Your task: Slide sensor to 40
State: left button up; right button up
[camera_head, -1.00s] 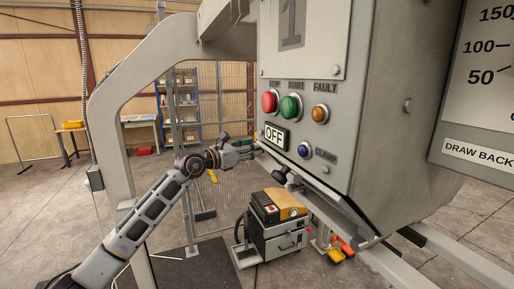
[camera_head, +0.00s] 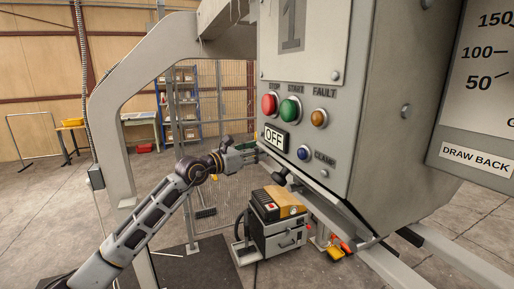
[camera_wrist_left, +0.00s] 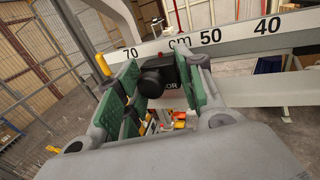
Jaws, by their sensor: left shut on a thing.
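The black sensor (camera_wrist_left: 172,80) sits on a light grey rail with a scale (camera_wrist_left: 235,38) in the left wrist view. The scale reads 70, cm, 50 and 40 from left to right. The sensor is below the stretch between 70 and 50. My left gripper (camera_wrist_left: 155,85) has green-padded fingers on both sides of the sensor's dark knob and is shut on it. My right gripper is not in view.
The grey control box (camera_head: 340,150) with red, green, amber and blue buttons stands close right of my left gripper. A grey frame post (camera_head: 112,110) stands to the left. A small machine cart (camera_head: 277,225) is on the floor below.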

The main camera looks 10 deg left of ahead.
pick_arm(q)
jog(key=s+d, duration=0.6)
jog(key=s, duration=0.2)
jog(key=shift+s+f+b, duration=0.2)
jog(key=shift+s+b, duration=0.2)
jog(key=shift+b, duration=0.05)
dwell(1.8)
jog(key=o, duration=0.8)
jog(key=shift+a+r, duration=0.1)
jog(key=shift+a, duration=0.05)
jog(key=shift+c, duration=0.2)
jog(key=b+v, duration=0.5)
jog(key=v, duration=0.4)
dwell(0.3)
